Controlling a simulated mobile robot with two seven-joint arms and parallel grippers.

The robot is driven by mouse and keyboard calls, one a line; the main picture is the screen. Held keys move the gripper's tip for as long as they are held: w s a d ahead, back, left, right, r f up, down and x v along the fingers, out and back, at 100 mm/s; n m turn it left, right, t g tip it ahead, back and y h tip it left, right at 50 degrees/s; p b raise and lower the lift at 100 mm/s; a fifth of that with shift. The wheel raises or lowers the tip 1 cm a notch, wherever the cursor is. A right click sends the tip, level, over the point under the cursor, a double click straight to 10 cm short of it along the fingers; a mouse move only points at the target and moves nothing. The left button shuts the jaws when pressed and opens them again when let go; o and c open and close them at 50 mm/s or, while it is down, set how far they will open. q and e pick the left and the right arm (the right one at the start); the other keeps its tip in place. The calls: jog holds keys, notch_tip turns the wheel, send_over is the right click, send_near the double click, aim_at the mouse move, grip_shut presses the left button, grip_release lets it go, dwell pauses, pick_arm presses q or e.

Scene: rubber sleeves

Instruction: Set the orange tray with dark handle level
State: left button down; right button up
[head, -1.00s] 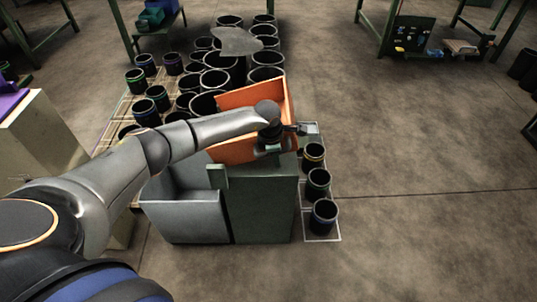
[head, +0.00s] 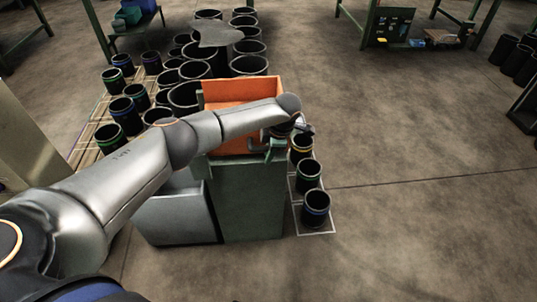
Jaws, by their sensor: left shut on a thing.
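The orange tray (head: 238,90) sits at the top of a green-grey cabinet (head: 250,195), behind my left forearm. Its back rim looks about level in the head view. My left gripper (head: 277,143) is at the tray's right front side and is shut on it, seemingly at the dark handle (head: 257,145). The forearm and wrist hide much of the tray's front and the grip itself. I cannot tell whether the tray's underside rests on the cabinet. My right gripper is not in view.
Black sleeves with coloured bands (head: 316,207) stand in a row close to the cabinet's right. Many black sleeves (head: 186,97) crowd behind and left of the tray. A grey open bin (head: 176,218) adjoins the cabinet's left.

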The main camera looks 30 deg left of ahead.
pick_arm(q)
jog(key=shift+f, duration=0.2)
jog(key=c, duration=1.2)
grip_release()
jog(key=shift+o, duration=0.7)
jog(key=shift+f, duration=0.1)
jog(key=w+p+v, duration=0.1)
jog(key=p+v, duration=0.1)
jog(key=v, duration=1)
jog(key=shift+s+r, duration=0.3)
jog(key=shift+s, duration=0.25)
jog(key=shift+d, duration=0.1)
